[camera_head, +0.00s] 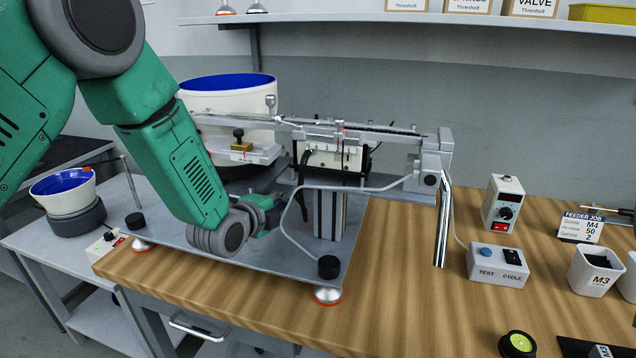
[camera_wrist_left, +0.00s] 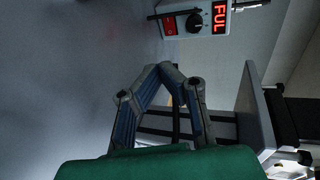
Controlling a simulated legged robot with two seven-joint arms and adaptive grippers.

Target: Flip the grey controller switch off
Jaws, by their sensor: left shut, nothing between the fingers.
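A pale grey controller (camera_head: 503,203) with a black dial and a red switch at its lower front stands on the wooden bench at the right. In the left wrist view, a controller box (camera_wrist_left: 195,20) with a dial, a red lit display and a red switch shows at the top; it looks like the same one, seen turned sideways. The switch position is too small to tell. My left gripper (camera_head: 272,211) is over the grey base plate, well left of the controller. In the wrist view its fingers (camera_wrist_left: 162,70) meet, empty. My right gripper is out of view.
The feeder rail (camera_head: 350,130) and its metal chute (camera_head: 442,220) stand between my left gripper and the controller. A test cycle box (camera_head: 497,264) sits in front of the controller. Bins (camera_head: 594,272) stand at right. The front middle of the bench is clear.

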